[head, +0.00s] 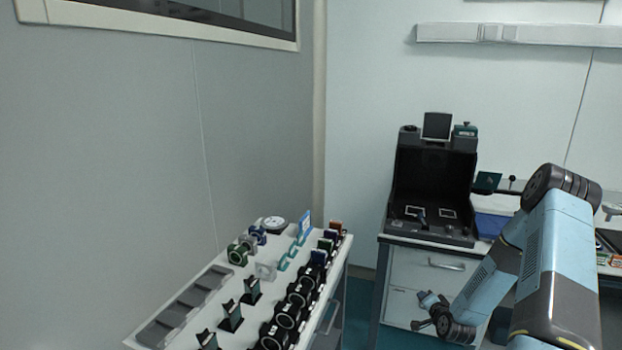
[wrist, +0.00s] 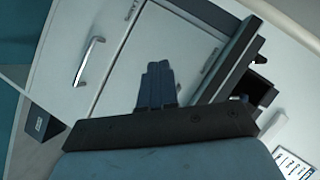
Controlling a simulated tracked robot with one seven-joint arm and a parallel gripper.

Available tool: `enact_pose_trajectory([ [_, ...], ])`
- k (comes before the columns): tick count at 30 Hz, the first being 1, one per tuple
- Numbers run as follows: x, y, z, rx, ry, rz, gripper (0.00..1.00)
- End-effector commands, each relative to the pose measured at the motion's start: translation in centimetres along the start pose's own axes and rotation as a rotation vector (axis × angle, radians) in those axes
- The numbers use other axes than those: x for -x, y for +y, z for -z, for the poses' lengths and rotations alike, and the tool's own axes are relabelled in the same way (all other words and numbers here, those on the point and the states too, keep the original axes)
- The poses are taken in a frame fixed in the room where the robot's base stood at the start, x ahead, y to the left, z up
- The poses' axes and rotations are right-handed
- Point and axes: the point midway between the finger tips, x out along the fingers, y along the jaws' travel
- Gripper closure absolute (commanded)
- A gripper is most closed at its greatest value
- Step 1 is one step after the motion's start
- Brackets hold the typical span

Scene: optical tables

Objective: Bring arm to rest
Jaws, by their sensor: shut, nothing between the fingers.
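My arm (head: 556,262) reaches in from the right of the head view, bent at a dark joint at the top and folded down toward the lower middle. My gripper (head: 421,310) hangs in front of the white drawer cabinet, below its top. In the wrist view my gripper (wrist: 157,72) has its two dark fingers together, with nothing between them. The cabinet front with its silver handle (wrist: 88,62) lies beyond the fingers, tilted in the picture. I cannot tell the exact gap between the fingers and the cabinet.
A white cart (head: 222,292) with several black ring mounts and a grey tray stands left of my gripper. A black open-fronted instrument (head: 432,185) sits on the cabinet (head: 408,268). A blue item (head: 492,226) lies beside it. Some floor shows between cart and cabinet.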

Motion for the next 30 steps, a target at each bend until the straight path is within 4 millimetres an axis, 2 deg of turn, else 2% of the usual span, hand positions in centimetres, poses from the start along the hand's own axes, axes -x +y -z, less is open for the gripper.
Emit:
enact_pose_trajectory([
  [3,0.1,-2.8,1.6,0.089,-0.042,-0.026,1.0],
  [14,2.4,-10.1,5.3,0.325,-0.152,-0.132,1.0],
  [23,6.0,-16.5,8.0,0.489,-0.219,-0.221,1.0],
  [30,10.1,-21.4,9.6,0.597,-0.264,-0.288,1.0],
])
